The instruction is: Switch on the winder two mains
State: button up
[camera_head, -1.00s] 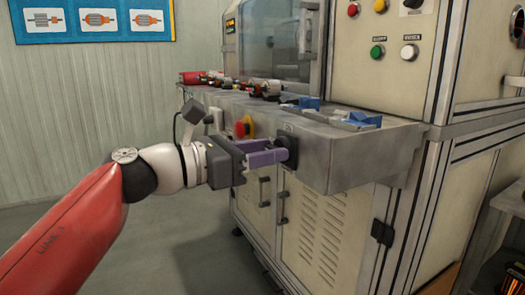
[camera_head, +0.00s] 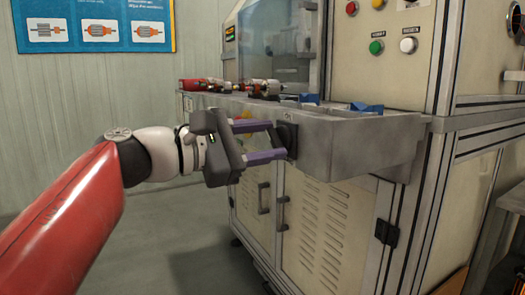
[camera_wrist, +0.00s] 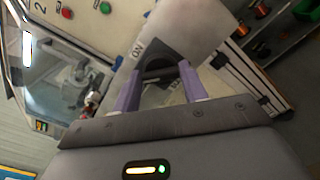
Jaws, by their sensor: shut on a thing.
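The mains switch (camera_head: 288,139) is a black rotary knob on the front of the grey machine ledge. My gripper (camera_head: 282,141) is shut on this knob, with its two purple fingers one above the other in the head view. In the wrist view the black knob (camera_wrist: 166,68) sits between the purple fingertips (camera_wrist: 158,72). An ON mark (camera_wrist: 138,51) shows on the plate beside it. The fingers hide the knob's sides, and I cannot tell its exact pointer position.
A yellow-backed emergency stop (camera_head: 246,116) is partly hidden behind my gripper. Armature parts (camera_head: 265,88) and blue holders (camera_head: 366,107) lie on the ledge (camera_head: 345,138). Green (camera_head: 376,46) and white (camera_head: 408,45) buttons are on the panel above. Cabinet door handles (camera_head: 283,211) are below.

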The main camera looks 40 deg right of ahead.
jog(key=m+b, duration=0.1)
jog(key=m, duration=0.1)
jog(key=m+b, duration=0.1)
jog(key=m, duration=0.1)
jog(key=shift+f+m, duration=0.2)
jog(key=shift+m, duration=0.1)
jog(key=shift+m+b, duration=1.2)
jog(key=shift+m, duration=1.3)
jog(key=shift+s, duration=0.1)
jog(key=o, duration=1)
jog(key=shift+a, duration=0.15)
jog(key=p+v, duration=0.1)
jog(key=v, duration=0.6)
jog(key=shift+a, duration=0.3)
